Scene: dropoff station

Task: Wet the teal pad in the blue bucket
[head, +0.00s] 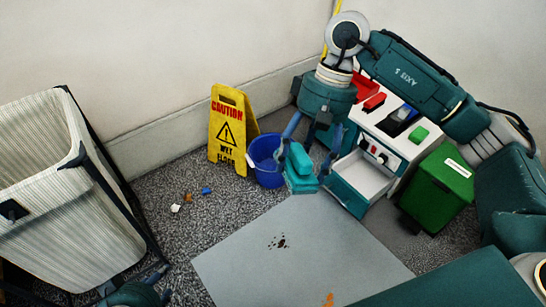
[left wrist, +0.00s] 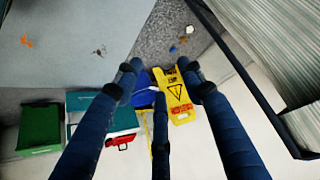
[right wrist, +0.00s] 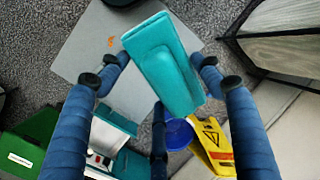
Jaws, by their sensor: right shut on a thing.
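The teal pad (head: 300,171) is held in my right gripper (head: 312,165), and it also shows between the fingers in the right wrist view (right wrist: 170,68). The blue bucket (head: 265,160) stands on the floor against the caution sign. In the head view the pad is just right of the bucket, overlapping its edge, and appears raised off the floor. The bucket's inside is mostly hidden, so I cannot tell if it holds water. My left gripper (left wrist: 160,72) is open and empty; in the head view it is low at the left.
A cart with an open drawer (head: 358,182) and a green bin (head: 438,187) are at right. A laundry hamper (head: 65,200) is at left. Small litter (head: 188,197) lies on the floor; a grey mat (head: 290,255) has stains.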

